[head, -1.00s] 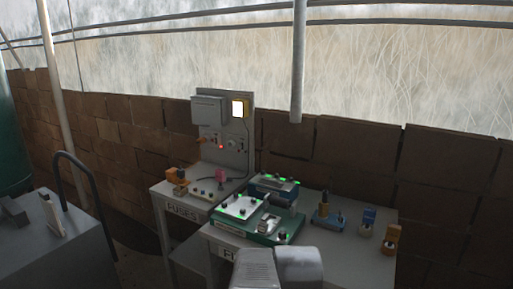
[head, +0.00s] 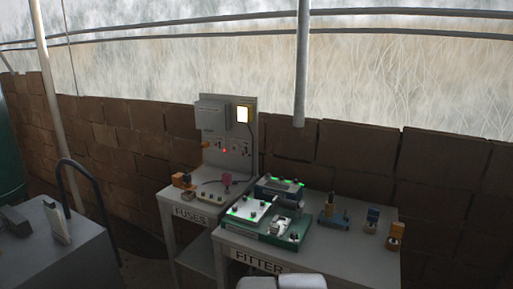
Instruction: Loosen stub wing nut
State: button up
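The bench labelled FITTER (head: 345,246) stands at the centre right. On it is a green-based fixture (head: 290,243) with a white plate (head: 248,208) bearing dark knobs and green lights, and a metal clamp-like part (head: 279,226). A dark block with green lights (head: 280,187) stands behind the plate. I cannot make out which small part is the stub wing nut at this size. Only pale rounded parts of my own arm show at the bottom edge; my gripper's fingers are not visible.
A blue vise-like tool (head: 333,222), a blue-topped piece (head: 372,220) and an orange piece (head: 395,236) stand on the bench's right. The FUSES bench (head: 177,205) with an upright panel (head: 243,150) adjoins on the left. A grey cabinet (head: 70,250) stands at far left.

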aim_at(345, 218)
jog(key=l+u, duration=0.1)
jog(key=i+l, duration=0.3)
jog(key=i, duration=0.15)
jog(key=i+l+u, duration=0.1)
jog(key=i+l, duration=0.2)
jog(key=i, duration=0.15)
